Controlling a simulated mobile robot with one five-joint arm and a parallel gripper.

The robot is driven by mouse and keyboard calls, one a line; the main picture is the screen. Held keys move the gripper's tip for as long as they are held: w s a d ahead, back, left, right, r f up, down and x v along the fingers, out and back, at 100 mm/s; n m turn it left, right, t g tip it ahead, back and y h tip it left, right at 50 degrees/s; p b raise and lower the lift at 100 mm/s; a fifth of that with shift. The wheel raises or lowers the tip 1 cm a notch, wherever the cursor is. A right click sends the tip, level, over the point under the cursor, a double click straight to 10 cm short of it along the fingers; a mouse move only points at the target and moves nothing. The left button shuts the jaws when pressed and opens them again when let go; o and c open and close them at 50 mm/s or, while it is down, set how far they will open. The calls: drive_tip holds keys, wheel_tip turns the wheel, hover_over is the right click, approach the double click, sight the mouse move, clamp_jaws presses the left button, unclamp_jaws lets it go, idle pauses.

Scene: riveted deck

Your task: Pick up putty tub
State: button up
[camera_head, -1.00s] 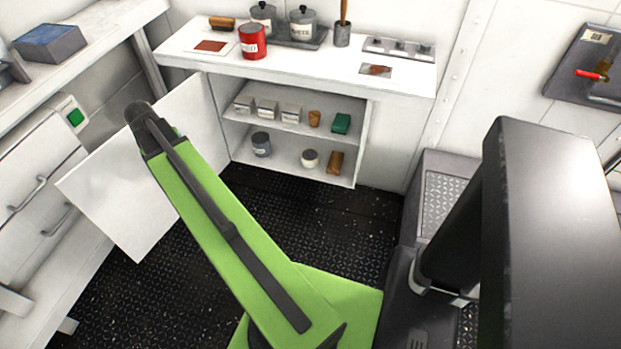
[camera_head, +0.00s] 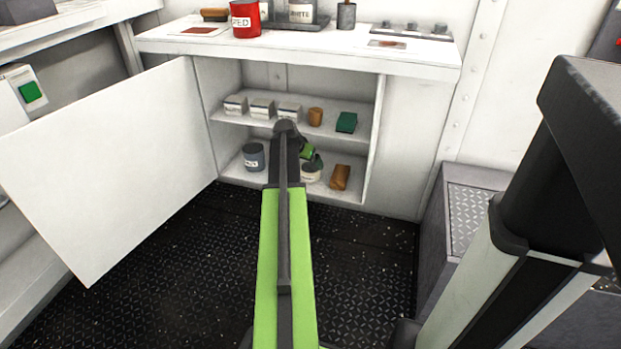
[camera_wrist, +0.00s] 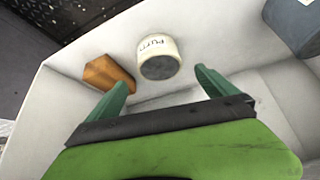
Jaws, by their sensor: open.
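The putty tub (camera_wrist: 157,58) is a small cream tub with a dark grey end and lettering on its side. In the wrist view it lies just beyond the fingertips, between their lines. My gripper (camera_wrist: 161,78) is open and empty, its two green fingers apart. In the head view the putty tub (camera_head: 311,173) sits on the lower shelf of the open cabinet, partly hidden by my gripper (camera_head: 314,160), which reaches in just above it.
A brown block (camera_head: 340,177) is close right of the tub, and a grey can (camera_head: 254,157) stands left. The upper shelf (camera_head: 330,131) holds white boxes, an orange cup and a green block. The cabinet door (camera_head: 110,160) stands open at left.

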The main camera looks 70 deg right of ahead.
sight(310, 168)
drive_tip(key=b+x, duration=0.4)
drive_tip(key=x, duration=0.1)
drive_tip(key=b+x, duration=0.2)
drive_tip(key=shift+a+f, duration=0.15)
drive_tip(key=shift+f, duration=0.25)
drive_tip(key=shift+r, duration=0.2)
drive_tip(key=shift+w, duration=0.1)
drive_tip(key=c, duration=1.8)
drive_tip(key=shift+r+p, duration=0.1)
drive_tip(key=shift+p, duration=0.2)
